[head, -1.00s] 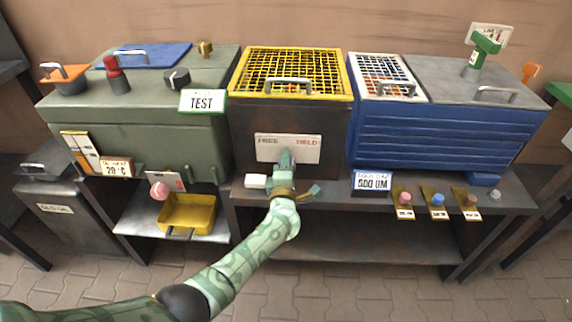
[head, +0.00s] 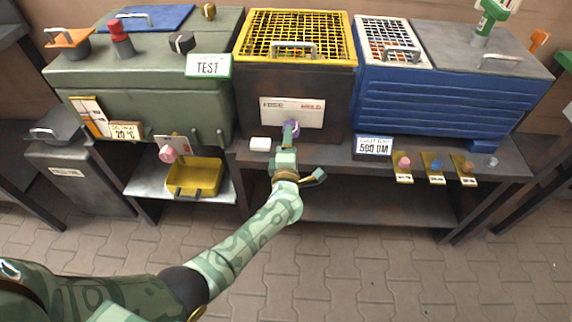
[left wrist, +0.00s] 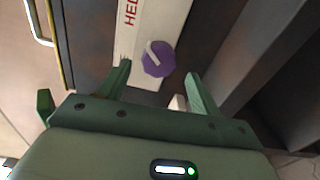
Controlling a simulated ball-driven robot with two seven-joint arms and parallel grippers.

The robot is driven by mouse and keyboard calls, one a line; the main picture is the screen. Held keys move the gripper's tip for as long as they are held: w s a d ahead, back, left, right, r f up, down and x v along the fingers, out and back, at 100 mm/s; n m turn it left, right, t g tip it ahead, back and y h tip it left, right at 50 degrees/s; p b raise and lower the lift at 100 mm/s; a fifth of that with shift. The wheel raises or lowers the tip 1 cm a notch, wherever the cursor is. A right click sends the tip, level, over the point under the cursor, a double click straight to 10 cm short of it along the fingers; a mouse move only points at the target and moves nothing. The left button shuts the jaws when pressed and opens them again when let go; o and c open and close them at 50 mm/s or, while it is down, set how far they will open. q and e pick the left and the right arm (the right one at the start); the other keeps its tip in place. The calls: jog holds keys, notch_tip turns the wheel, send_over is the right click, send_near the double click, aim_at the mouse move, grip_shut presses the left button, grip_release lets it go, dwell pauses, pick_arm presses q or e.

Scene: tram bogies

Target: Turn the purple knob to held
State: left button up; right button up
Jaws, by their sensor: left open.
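The purple knob (head: 296,127) sits at the lower edge of the white plate (head: 276,104) marked FREE on the left and HELD on the right, on the dark front of the yellow-grated box. In the left wrist view the knob (left wrist: 158,62) carries a white pointer bar, and the plate (left wrist: 160,15) shows red HELD lettering. My left gripper (head: 290,137) is just in front of the knob and partly covers it in the head view. In the left wrist view its open fingers (left wrist: 158,88) lie either side below the knob, with a gap to it. My right gripper is out of view.
A small white block (head: 260,144) lies on the shelf left of my gripper. A yellow bin (head: 194,191) and pink knob (head: 168,154) are to the left.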

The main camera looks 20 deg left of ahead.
pick_arm(q)
jog(key=p+v, duration=0.2)
jog(key=v, duration=0.8)
jog(key=shift+s+p, duration=0.2)
jog(key=shift+p, duration=0.1)
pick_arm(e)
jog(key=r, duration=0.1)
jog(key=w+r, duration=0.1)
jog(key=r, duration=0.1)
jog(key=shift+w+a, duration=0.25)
pick_arm(q)
jog(key=shift+d, duration=0.1)
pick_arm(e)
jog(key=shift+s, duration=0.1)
